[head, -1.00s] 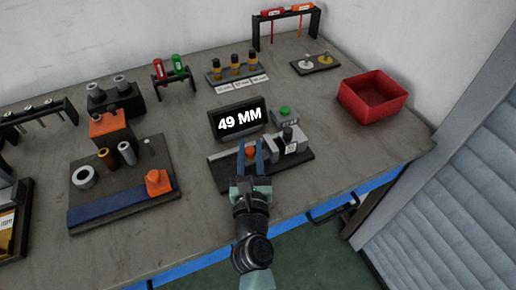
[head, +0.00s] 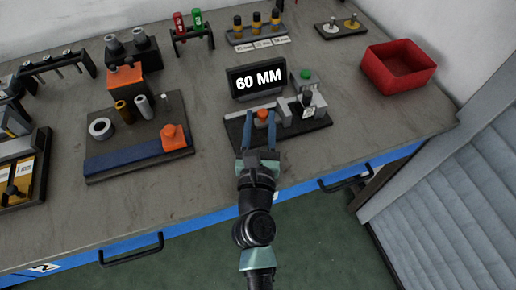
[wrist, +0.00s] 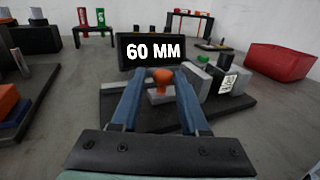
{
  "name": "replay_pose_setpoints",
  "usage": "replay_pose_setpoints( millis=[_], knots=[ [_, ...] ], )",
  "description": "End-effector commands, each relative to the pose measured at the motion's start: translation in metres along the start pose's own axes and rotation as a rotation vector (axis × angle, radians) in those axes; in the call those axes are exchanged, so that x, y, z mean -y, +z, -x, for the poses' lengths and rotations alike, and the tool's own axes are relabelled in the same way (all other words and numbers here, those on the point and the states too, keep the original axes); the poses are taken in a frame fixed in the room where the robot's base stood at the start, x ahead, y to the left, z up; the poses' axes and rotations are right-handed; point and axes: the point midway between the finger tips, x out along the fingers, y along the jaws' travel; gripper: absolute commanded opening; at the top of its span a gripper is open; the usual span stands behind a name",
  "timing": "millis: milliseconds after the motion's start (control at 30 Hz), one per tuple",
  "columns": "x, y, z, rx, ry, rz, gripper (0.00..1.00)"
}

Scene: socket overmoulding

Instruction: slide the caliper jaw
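The caliper gauge sits on a dark base (head: 238,136) near the front of the bench. Its display (head: 256,81) reads 60 MM, also in the wrist view (wrist: 156,49). The jaw carries an orange knob (head: 262,114), which shows in the wrist view (wrist: 162,77) beside a pale block. My gripper (head: 260,126) reaches in from the front, with its two blue fingers apart. In the wrist view my gripper (wrist: 160,82) has one fingertip on each side of the knob, with gaps visible; contact cannot be made out.
A grey block with a dark-topped post (head: 308,105) and a green button (head: 306,74) stand right of the knob. A red bin (head: 398,66) is at the right. A dark tray (head: 100,167) with rings and cylinders lies left. Bare bench separates them.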

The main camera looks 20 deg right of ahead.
Motion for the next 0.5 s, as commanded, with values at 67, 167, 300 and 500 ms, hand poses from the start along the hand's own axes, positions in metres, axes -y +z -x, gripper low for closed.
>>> replay_pose_setpoints(
  millis=[67,167,300,500],
  knots=[
    [-0.001,-0.002,0.017,-0.003,0.003,0.0,0.43],
    [-0.001,-0.003,0.036,-0.004,0.003,0.0,0.43],
    [-0.001,-0.004,0.063,-0.004,0.001,0.0,0.43],
    [-0.001,-0.003,0.092,-0.003,0.002,0.0,0.43]
  ],
)
